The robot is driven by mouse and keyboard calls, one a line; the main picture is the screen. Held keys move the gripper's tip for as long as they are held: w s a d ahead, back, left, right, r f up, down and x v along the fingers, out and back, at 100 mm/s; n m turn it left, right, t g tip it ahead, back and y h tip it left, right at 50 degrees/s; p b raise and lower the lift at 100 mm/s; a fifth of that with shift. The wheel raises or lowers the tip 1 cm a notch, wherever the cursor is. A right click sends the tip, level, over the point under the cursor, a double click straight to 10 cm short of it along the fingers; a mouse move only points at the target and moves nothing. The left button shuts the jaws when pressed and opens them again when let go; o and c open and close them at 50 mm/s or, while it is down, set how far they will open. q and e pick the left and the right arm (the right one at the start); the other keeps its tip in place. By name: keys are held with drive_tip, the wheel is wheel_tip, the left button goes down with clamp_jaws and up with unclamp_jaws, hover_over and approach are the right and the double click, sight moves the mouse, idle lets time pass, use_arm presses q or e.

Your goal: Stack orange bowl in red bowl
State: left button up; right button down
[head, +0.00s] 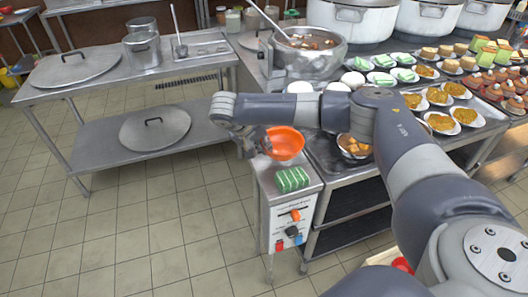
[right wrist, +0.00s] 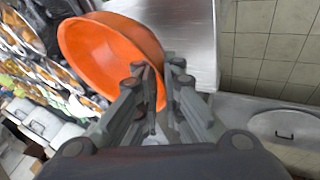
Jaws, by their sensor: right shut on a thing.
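The orange bowl (head: 286,143) is at the narrow metal counter end, just behind a green striped block; I cannot tell whether it touches the surface. My right gripper (head: 262,146) is at the bowl's left side. In the right wrist view the fingers (right wrist: 158,82) are shut on the rim of the orange bowl (right wrist: 100,52), which is tilted in that view. No red bowl shows clearly; a small red piece (head: 402,264) shows at the bottom beside my right arm, mostly hidden. My left gripper is not in view.
The green striped block (head: 292,179) lies on the counter end above control knobs. A large pot with a ladle (head: 308,58) stands behind. Plates of food (head: 440,122) fill the right counter. A metal table with lids (head: 75,67) stands left, across open tiled floor.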

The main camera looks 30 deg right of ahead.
drive_tip(key=shift+f, duration=1.7)
drive_tip(key=c, duration=1.8)
unclamp_jaws()
drive_tip(key=shift+f, duration=0.15)
drive_tip(key=shift+o, duration=0.2)
drive_tip(key=shift+r, duration=0.2)
drive_tip(key=v, duration=1.2)
